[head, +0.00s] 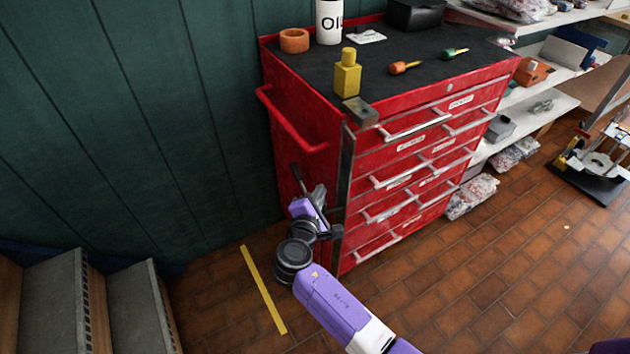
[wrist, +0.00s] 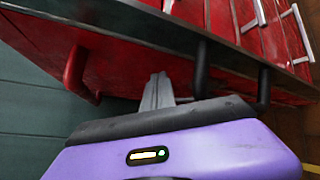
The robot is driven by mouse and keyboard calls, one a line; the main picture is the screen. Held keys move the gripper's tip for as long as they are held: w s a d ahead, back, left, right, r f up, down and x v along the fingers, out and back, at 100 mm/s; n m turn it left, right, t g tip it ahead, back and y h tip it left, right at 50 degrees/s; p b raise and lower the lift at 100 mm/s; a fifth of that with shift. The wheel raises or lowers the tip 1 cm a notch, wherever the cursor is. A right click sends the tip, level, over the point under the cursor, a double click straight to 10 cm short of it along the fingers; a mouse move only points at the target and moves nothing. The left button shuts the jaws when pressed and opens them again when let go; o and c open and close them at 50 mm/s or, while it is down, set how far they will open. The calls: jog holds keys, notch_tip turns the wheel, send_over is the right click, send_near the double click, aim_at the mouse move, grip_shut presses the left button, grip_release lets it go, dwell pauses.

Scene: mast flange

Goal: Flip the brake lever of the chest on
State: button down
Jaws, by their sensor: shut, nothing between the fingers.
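The red chest (head: 400,150) stands against the green wall. My gripper (head: 320,190) is low beside the chest's left side, near its front corner. Its grey fingers are shut and empty, and they show pointing at the red side panel in the wrist view (wrist: 158,86). A slim dark bar (head: 297,178) shows just left of the fingers in the head view; it may be the brake lever, but I cannot tell for sure. In the wrist view two black rods (wrist: 202,68) stand to the right of the fingers, apart from them. My gripper's body hides their lower ends.
A red push handle (head: 290,120) juts from the chest's left side above my gripper. A yellow bottle (head: 347,75) and other items stand on the chest top. Steps (head: 60,300) are at lower left. Tiled floor (head: 510,250) is clear in front.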

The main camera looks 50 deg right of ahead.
jog(key=shift+s, duration=0.15)
jog(key=shift+s+a+p, duration=0.25)
jog(key=shift+s+p, duration=0.1)
jog(key=shift+s, duration=0.45)
jog(key=shift+s+a+p, duration=0.25)
jog(key=shift+s+p, duration=0.1)
jog(key=shift+s, duration=0.45)
jog(key=shift+s+a+p, duration=0.25)
jog(key=shift+s+p, duration=0.1)
jog(key=shift+s, duration=0.45)
